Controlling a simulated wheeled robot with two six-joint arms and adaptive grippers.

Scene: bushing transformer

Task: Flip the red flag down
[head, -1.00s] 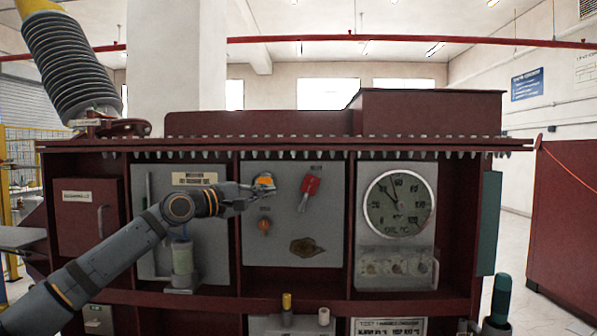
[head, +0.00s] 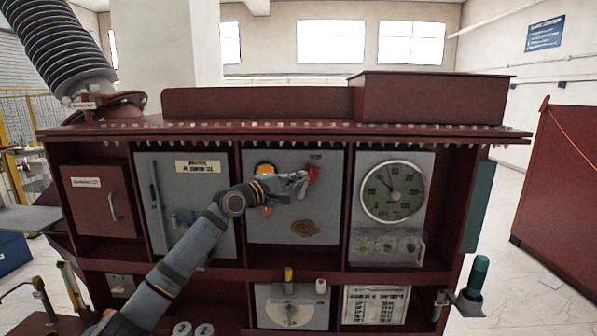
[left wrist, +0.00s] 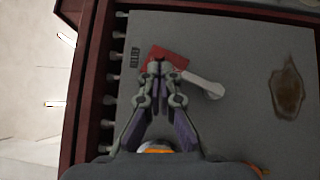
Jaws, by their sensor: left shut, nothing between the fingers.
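The red flag (head: 313,173) is on the grey middle panel of the maroon transformer cabinet, at the panel's upper right. In the left wrist view the red flag (left wrist: 170,55) is a red block with a pale grey lever (left wrist: 205,85) reaching out to the right, beside a "RELIEF" label. My left gripper (head: 300,183) is shut and empty, right at the flag and overlapping it in the head view. In the left wrist view my left fingertips (left wrist: 160,68) cover part of the red block; whether they touch it I cannot tell. My right gripper is not in view.
A round gauge (head: 392,191) is on the panel to the right. A maroon ledge (head: 290,273) runs below. A teal-capped fitting (head: 477,277) stands out at the lower right.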

